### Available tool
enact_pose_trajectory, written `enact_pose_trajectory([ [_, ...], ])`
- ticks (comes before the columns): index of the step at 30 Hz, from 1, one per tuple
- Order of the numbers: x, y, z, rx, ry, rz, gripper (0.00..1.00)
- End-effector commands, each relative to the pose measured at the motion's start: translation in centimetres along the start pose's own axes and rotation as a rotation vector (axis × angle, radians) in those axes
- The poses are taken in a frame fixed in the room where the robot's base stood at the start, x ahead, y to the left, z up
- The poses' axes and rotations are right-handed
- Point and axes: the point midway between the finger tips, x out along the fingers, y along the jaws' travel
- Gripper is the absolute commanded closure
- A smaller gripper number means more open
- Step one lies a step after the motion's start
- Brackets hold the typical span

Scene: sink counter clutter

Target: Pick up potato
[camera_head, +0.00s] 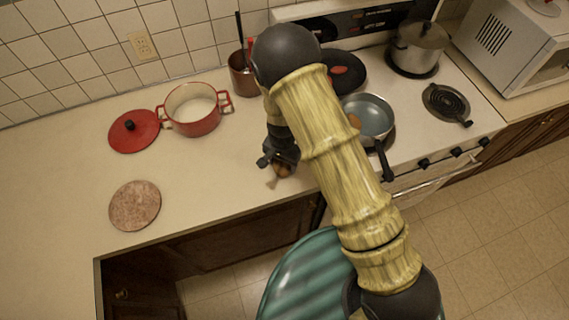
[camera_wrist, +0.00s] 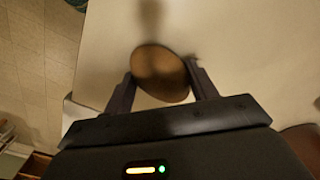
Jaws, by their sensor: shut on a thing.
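The potato (camera_wrist: 160,68) is a smooth brown oval between the two dark fingers of my gripper (camera_wrist: 161,80) in the wrist view. The fingers press on its left and right sides. In the head view, a small brown part of the potato (camera_head: 283,171) shows below my gripper (camera_head: 278,164), near the counter's front edge. My arm hides part of this area. I cannot tell whether the potato touches the counter.
A red pot (camera_head: 194,112), its red lid (camera_head: 134,131) and a round brown board (camera_head: 135,205) are on the counter (camera_head: 210,190) to the left. A pan (camera_head: 372,113) and a steel pot (camera_head: 418,48) are on the stove. The counter's middle is clear.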

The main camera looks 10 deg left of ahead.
Motion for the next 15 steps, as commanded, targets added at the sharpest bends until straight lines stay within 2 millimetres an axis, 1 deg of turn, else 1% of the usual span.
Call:
enact_pose_trajectory([
  [5, -0.2, -0.1, 0.0, 0.000, 0.001, -0.001, 0.70],
  [8, -0.8, -0.1, 0.0, 0.000, 0.001, -0.001, 0.70],
  [11, -1.9, -0.1, 0.0, -0.001, 0.002, -0.002, 0.70],
  [15, -4.2, -0.2, 0.0, -0.002, 0.004, -0.004, 0.70],
])
